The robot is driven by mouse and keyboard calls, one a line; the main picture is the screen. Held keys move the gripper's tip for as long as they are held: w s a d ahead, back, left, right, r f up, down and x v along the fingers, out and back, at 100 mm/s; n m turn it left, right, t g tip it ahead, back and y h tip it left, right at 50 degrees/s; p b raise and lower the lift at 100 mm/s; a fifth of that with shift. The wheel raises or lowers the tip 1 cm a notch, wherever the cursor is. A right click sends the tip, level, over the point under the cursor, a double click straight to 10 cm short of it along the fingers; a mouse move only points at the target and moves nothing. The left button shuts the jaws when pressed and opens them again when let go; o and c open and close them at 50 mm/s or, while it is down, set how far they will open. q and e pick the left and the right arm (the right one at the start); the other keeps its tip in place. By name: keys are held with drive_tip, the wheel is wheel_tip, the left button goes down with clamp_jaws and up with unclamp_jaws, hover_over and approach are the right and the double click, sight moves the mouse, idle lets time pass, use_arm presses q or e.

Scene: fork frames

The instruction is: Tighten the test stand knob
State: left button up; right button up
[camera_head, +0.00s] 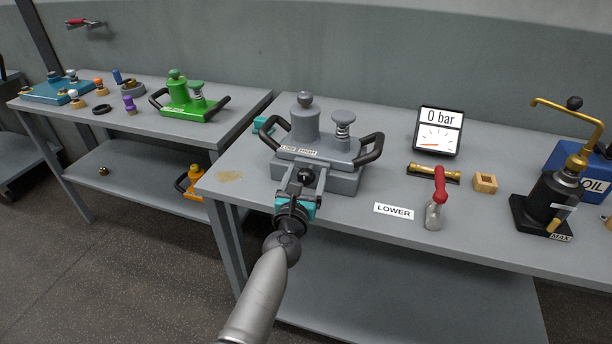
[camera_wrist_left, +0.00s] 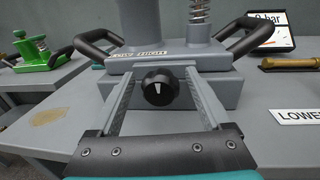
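The grey test stand (camera_head: 318,152) stands on the near workbench, with black handles on both sides and a LOW/HIGH label on its front. Its round black knob (camera_wrist_left: 158,87) is on the front face, with a white mark pointing about straight up. In the head view the knob (camera_head: 306,176) shows small beyond my wrist. My left gripper (camera_wrist_left: 160,88) is open, with one finger to the left and one to the right of the knob. Gaps show between both fingers and the knob. In the head view the left gripper (camera_head: 306,180) reaches the stand's front. My right gripper is out of view.
Right of the stand are a gauge reading 0 bar (camera_head: 438,131), a brass cylinder (camera_head: 433,172), a red-handled lever (camera_head: 437,200) and a LOWER label (camera_head: 394,211). A black pump (camera_head: 548,200) stands farther right. A green stand (camera_head: 186,107) is on the left bench.

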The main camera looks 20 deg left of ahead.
use_arm(q)
clamp_jaws()
idle(0.4)
drive_tip(key=shift+m, duration=0.4)
